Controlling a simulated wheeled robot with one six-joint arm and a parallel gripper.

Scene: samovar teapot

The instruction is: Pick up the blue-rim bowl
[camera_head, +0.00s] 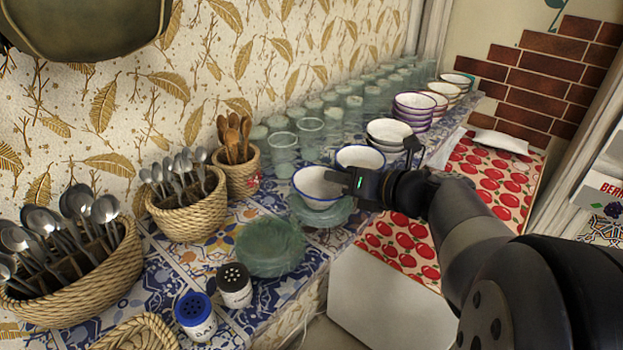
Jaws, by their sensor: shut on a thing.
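A white bowl with a blue rim (314,190) is near the middle of the view, over a stack of greenish glass dishes (332,216). My gripper (338,178) comes from the right and is shut on the bowl's right rim. The fingertips are small and partly hidden at the rim. The bowl looks nearly level; I cannot tell whether it touches the glass under it. A second blue-rim bowl (360,156) is just behind, by my gripper.
White bowls (388,132) and purple-striped bowls (414,108) stand behind. Clear glasses (310,138) line the wall side. Glass plates (268,250), two shakers (234,284) and spoon baskets (186,210) are nearer.

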